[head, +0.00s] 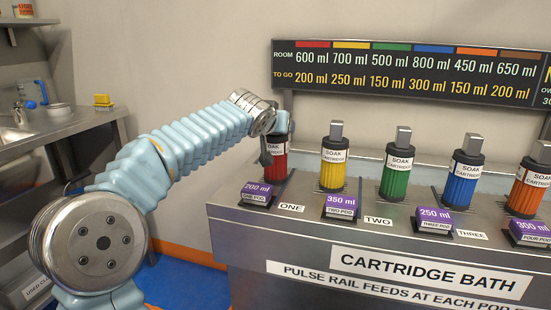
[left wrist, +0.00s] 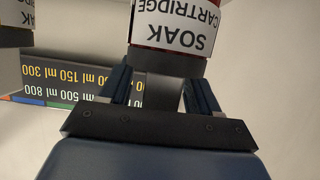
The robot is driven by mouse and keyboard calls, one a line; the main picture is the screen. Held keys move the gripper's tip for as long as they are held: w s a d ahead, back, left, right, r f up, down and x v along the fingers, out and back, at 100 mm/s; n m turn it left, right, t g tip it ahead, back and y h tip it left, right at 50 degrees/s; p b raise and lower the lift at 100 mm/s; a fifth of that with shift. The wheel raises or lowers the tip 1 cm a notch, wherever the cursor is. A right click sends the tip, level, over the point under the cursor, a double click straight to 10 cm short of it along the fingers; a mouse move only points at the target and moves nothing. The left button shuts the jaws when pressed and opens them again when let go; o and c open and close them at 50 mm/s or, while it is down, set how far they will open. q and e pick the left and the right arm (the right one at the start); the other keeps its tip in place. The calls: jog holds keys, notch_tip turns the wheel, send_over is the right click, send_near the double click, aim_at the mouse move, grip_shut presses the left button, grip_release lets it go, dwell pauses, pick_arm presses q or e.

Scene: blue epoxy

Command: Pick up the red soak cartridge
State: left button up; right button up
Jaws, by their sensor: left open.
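The red soak cartridge (head: 279,169) stands upright at the left end of the cartridge bath (head: 225,227), partly hidden behind my left arm's wrist. In the left wrist view, which is upside down, its white label (left wrist: 180,25) and black end show close ahead. My left gripper (head: 266,150) is at the cartridge's top. Its two fingers (left wrist: 160,88) are open, one on each side of the dark top part. I cannot tell whether they touch it. My right gripper is not in view.
Yellow (head: 333,172), green (head: 396,175), blue (head: 463,182) and orange (head: 527,192) cartridges stand in a row to the right. Purple volume tags (head: 257,190) sit along the front ledge. A dark sign (head: 410,73) hangs behind. A steel sink counter (head: 60,125) is at left.

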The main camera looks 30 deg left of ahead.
pick_arm(q)
jog(key=shift+c, duration=0.4)
jog(key=shift+f, duration=0.1)
grip_shut()
